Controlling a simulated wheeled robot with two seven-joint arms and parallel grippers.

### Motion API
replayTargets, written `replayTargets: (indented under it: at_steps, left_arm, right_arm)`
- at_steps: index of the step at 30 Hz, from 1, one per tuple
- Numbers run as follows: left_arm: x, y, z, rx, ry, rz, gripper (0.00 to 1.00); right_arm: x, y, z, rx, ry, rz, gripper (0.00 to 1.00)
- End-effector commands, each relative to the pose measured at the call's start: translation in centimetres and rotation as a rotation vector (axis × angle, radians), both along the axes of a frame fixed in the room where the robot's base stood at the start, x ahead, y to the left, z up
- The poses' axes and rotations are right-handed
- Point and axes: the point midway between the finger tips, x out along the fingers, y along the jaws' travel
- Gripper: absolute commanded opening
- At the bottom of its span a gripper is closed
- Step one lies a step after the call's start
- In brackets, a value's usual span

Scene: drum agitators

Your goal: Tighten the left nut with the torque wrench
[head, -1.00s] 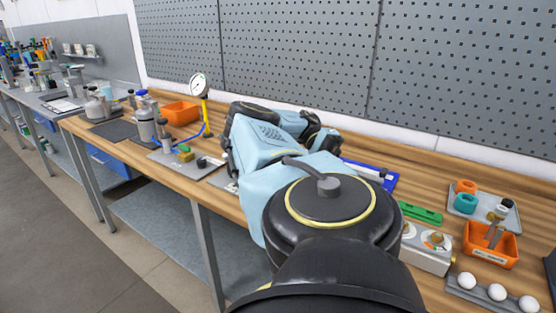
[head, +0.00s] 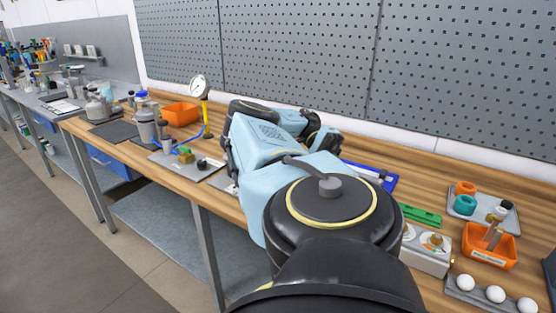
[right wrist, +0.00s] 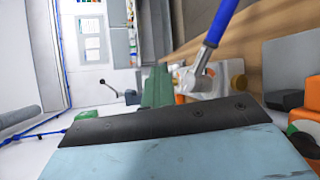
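In the right wrist view, a tool with a blue handle (right wrist: 220,22) and a bright metal end (right wrist: 196,76), apparently the torque wrench, slants down from the top. I cannot pick out the left nut in either view. My left gripper is not in view.
On the bench (head: 300,113), a dial gauge (head: 200,88) and a grey plate with fittings (head: 195,172) stand left of my arm. A blue-edged tray (head: 385,178), green bar (head: 420,215), control box (head: 427,252), orange bin (head: 488,255) and white balls (head: 495,294) lie right.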

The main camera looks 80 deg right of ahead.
Motion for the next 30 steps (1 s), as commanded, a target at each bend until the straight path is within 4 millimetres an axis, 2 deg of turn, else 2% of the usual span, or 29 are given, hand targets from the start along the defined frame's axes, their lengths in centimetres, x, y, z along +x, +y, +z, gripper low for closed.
replayTargets:
  at_steps: [7,12,24,30]
  left_arm:
    - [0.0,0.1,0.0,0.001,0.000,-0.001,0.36]
    - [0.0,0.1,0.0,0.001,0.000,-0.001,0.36]
    - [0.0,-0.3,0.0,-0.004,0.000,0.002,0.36]
    - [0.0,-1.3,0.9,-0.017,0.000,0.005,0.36]
  right_arm:
    - [0.0,0.0,0.0,0.000,0.000,0.000,0.02]
    - [0.0,0.0,0.0,0.001,-0.001,0.000,0.23]
    - [0.0,0.0,0.0,0.000,-0.001,0.000,0.23]
    - [0.1,0.0,2.4,0.000,-0.005,0.000,0.23]
